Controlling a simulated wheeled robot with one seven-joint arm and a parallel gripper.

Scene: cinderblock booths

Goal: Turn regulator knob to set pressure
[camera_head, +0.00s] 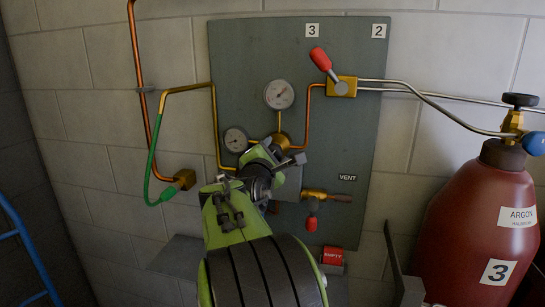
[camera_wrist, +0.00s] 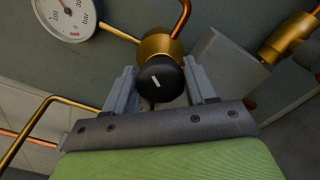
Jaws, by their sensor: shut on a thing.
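The regulator has a brass body (camera_wrist: 160,46) with a round black knob (camera_wrist: 160,80) carrying a white mark, seen in the wrist view. My gripper (camera_wrist: 158,82) has one grey finger on each side of the knob and is shut on it. In the head view my gripper (camera_head: 274,155) reaches the panel just below the brass regulator body (camera_head: 283,140), and the arm hides the knob there. A larger pressure gauge (camera_head: 279,95) sits above the regulator and a smaller gauge (camera_head: 236,139) to its left. Part of a gauge marked bar (camera_wrist: 68,15) shows in the wrist view.
The grey panel (camera_head: 232,60) carries a red-handled valve (camera_head: 322,62) at upper right and a red-handled vent valve (camera_head: 312,208) lower right. A dark red argon cylinder (camera_head: 475,235) stands right. A green hose (camera_head: 150,170) hangs left. A red EMPTY tag (camera_head: 333,257) is below the panel.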

